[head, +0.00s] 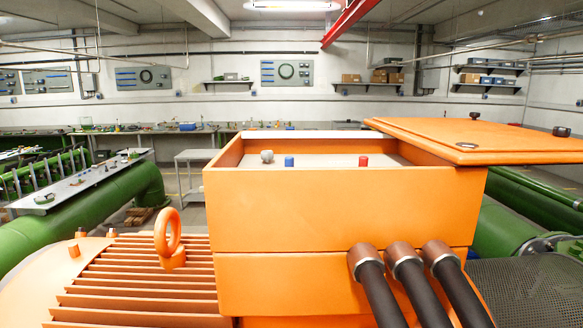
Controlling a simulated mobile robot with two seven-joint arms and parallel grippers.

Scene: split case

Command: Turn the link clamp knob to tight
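An orange terminal box (340,215) stands open in front of me in the head view. Over its front wall I see a pale inner panel (325,160). A grey knob-like piece (267,156) sits at the left of the panel. A blue post (289,161) stands just right of it, and a red post (363,161) stands further right. None is labelled, so I cannot tell for sure which is the link clamp knob or how it is turned. The front wall hides the lower inside of the box. Neither of my grippers is in view.
The orange lid (490,140) rests off to the right, overlapping the box's right rim. Three dark cables (408,285) leave the front right. A lifting eye (168,235) rises from the finned orange housing at left. Green pipes (95,215) and a grey cart (195,170) stand behind.

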